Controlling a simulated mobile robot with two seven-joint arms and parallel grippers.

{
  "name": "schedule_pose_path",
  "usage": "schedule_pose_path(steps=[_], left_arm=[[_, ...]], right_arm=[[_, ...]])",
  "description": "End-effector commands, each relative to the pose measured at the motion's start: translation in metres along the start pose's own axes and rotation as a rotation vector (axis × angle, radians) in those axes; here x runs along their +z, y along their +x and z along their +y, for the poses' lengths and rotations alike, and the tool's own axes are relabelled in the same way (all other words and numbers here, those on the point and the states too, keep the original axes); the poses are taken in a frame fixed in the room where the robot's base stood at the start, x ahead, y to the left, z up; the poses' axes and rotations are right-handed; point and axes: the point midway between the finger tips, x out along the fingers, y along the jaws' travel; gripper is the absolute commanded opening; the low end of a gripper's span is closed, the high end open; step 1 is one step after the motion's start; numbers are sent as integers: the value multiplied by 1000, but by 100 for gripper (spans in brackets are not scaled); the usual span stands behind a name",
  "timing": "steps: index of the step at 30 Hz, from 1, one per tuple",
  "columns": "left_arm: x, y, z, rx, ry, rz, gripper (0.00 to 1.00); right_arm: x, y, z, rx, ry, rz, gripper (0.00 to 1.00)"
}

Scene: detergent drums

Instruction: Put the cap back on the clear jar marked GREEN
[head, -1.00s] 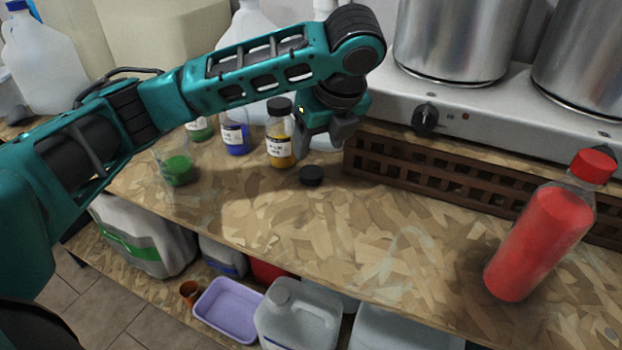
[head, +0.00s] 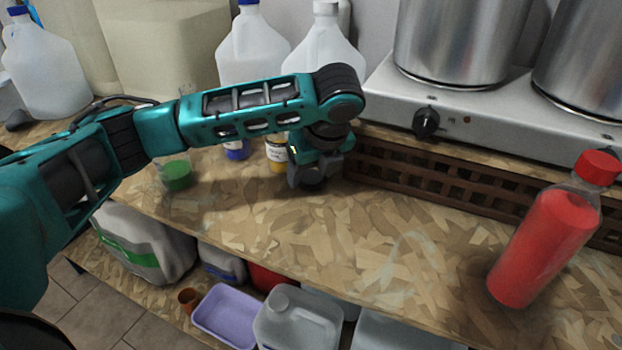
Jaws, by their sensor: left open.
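My left gripper (head: 313,179) is open and low over the worktop. Its fingers are at the loose black cap (head: 313,184), which shows only as a dark patch between them; I cannot tell whether they touch it. Left of the gripper stand a jar with yellow contents (head: 278,165) and a jar with blue contents (head: 238,153), their upper parts hidden by my arm. My right gripper is not in view.
A red bottle (head: 545,240) stands at the right. A brown lattice rack (head: 430,180) runs below the hotplate (head: 460,120) with metal pots. The middle of the worktop is clear.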

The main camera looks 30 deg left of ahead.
Motion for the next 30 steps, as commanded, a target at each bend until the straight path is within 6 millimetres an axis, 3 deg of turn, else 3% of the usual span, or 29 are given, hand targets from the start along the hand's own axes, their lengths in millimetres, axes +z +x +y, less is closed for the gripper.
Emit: schedule_pose_path(steps=[10, 23, 30], left_arm=[[0, 0, 0, 0, 0, 0, 61], [0, 0, 0, 0, 0, 0, 20], [0, 0, 0, -1, 0, 0, 20]], right_arm=[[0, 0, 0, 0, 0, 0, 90], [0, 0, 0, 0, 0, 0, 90], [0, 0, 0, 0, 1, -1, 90]])
